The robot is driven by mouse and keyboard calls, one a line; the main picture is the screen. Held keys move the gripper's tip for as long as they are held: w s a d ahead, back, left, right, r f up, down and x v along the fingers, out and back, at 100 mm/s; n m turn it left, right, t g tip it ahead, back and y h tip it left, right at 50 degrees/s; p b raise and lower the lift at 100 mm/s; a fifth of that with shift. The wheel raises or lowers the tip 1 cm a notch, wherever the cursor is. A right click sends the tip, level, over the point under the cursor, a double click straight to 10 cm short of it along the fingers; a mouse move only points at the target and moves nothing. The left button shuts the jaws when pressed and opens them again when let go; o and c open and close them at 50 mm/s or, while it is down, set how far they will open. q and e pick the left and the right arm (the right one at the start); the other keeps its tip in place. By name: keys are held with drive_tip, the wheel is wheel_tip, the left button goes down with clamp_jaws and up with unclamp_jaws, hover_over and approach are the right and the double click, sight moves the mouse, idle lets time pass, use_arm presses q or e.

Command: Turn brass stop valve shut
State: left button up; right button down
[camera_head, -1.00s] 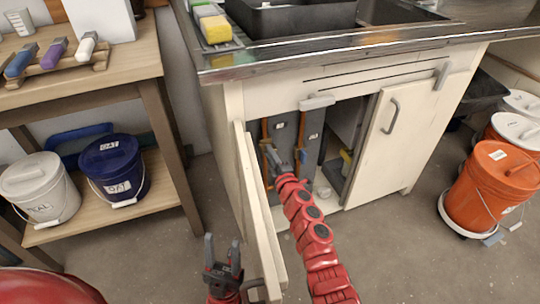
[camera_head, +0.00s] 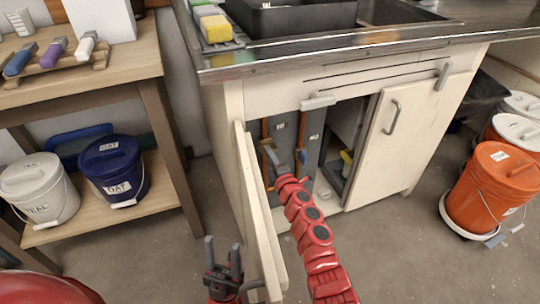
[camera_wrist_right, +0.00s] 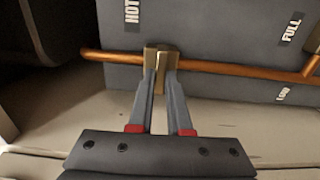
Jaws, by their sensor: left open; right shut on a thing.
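The brass stop valve (camera_wrist_right: 150,58) sits on a horizontal copper pipe (camera_wrist_right: 215,68) in the right wrist view, in front of a grey panel. My right gripper (camera_wrist_right: 160,72) is shut on the brass piece, which shows between and just beyond its fingertips. In the head view my right gripper (camera_head: 272,158) reaches into the open sink cabinet (camera_head: 320,95); the valve is too small or covered to make out there. My left gripper (camera_head: 223,252) is open and empty, its fingers pointing up, low beside the open cabinet door.
The open cabinet door (camera_head: 258,225) stands between my left gripper and right arm. The other cabinet door (camera_head: 405,135) is closed. Labels reading HOT (camera_wrist_right: 131,12) and FULL (camera_wrist_right: 291,28) mark the panel.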

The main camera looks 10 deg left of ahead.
drive_tip(key=c, duration=0.9)
unclamp_jaws()
drive_tip(key=shift+a, duration=0.1)
drive_tip(key=shift+o, duration=0.2)
drive_tip(key=shift+s, duration=0.1)
drive_tip(key=p+v, duration=0.6)
drive_tip(key=v, duration=1.1)
